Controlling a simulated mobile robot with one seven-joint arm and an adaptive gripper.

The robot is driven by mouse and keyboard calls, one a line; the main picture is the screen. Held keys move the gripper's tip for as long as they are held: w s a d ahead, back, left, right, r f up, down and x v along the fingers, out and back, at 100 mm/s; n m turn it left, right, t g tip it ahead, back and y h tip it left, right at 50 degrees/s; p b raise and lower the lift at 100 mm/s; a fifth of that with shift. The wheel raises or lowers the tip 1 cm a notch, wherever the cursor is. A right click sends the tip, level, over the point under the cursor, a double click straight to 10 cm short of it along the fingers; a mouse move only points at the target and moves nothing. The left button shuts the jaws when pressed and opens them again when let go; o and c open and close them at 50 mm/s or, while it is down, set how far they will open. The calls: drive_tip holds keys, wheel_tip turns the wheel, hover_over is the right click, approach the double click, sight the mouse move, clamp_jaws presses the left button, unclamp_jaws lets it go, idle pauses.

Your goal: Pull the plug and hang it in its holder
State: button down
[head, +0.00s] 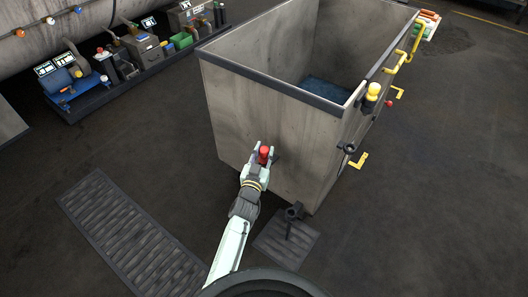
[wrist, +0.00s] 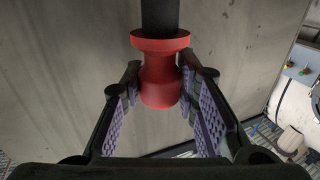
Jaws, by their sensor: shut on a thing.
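A red plug (head: 264,153) is between the fingers of my gripper (head: 258,160), in front of the near grey wall of the large bin (head: 225,115). In the wrist view my gripper (wrist: 163,105) is closed around the red plug's narrow waist (wrist: 160,78). A wide red flange and a black cylinder (wrist: 160,15) lie beyond it, running out of the top of the picture. I cannot tell whether the plug touches the wall. A black ring-like fitting (head: 347,147) sits on the bin's right side; I cannot tell whether it is the holder.
A black pipe fitting (head: 293,211) stands by the bin's lower corner, beside a floor grate (head: 285,245). A longer grate (head: 130,235) lies left. A yellow knob (head: 372,92) and yellow brackets are on the bin's right side. Equipment (head: 140,50) lines the back left. The floor between is clear.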

drive_tip(key=shift+f+b, duration=0.95)
drive_tip(key=shift+f, duration=0.35)
drive_tip(key=c, duration=1.2)
unclamp_jaws()
drive_tip(key=shift+s+a, duration=0.25)
drive_tip(key=shift+s, duration=0.3)
drive_tip(key=shift+v, duration=3.15)
drive_tip(key=shift+d, duration=0.1)
